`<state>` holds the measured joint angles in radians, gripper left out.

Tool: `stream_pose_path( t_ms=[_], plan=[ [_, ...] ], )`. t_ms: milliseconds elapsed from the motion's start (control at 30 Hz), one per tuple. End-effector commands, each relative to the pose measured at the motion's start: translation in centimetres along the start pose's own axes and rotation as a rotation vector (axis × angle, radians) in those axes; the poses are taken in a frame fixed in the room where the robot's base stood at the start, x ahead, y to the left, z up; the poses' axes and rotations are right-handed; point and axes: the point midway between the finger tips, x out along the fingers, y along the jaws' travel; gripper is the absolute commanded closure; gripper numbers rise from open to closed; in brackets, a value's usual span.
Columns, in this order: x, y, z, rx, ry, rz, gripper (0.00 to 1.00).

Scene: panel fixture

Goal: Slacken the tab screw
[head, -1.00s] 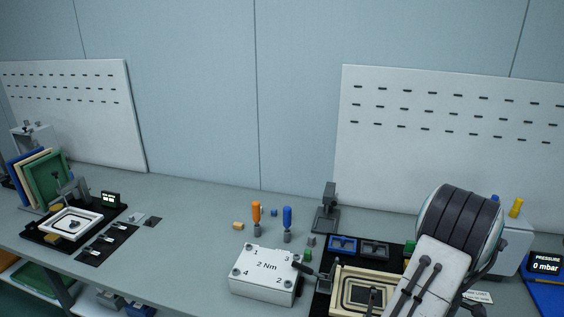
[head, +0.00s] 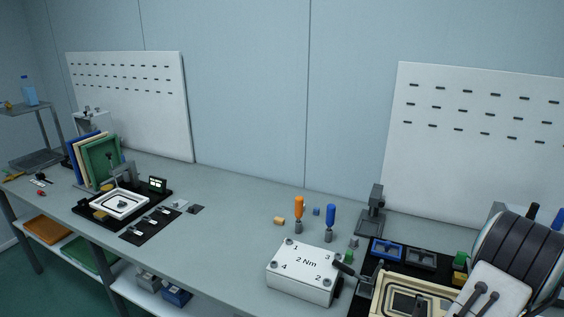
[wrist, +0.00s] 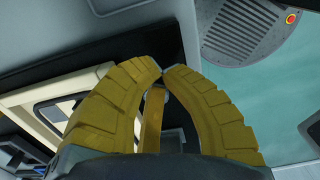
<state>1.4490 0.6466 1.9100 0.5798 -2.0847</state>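My gripper (wrist: 163,72) shows in the wrist view as two ribbed yellow fingers with their tips almost touching. It looks shut, with nothing clear between the tips. A yellowish strip shows behind the gap between the fingers. A beige frame fixture (wrist: 88,92) lies left of the fingers; it also shows at the lower right of the head view (head: 385,304), partly covered by my arm. I cannot make out a tab screw in either view. In the head view my gripper is hidden or not distinguishable. An orange-handled driver (head: 299,207) and a blue-handled driver (head: 331,215) stand upright on the bench.
A white block (head: 302,273) marked 2 Nm has numbered corner screws. Blue and grey trays (head: 387,251) sit behind the beige frame on a black mat. A grey stand (head: 372,215) is at the back. Bench space left of the block is clear.

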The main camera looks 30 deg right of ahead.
Motion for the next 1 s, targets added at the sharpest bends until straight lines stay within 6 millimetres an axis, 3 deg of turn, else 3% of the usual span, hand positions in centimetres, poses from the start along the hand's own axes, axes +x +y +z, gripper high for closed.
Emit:
stream_pose_path(
  t_ms=[1000],
  plan=[
    [0.65,-0.20,-0.73,0.000,0.008,-0.015,1.00]
  ],
)
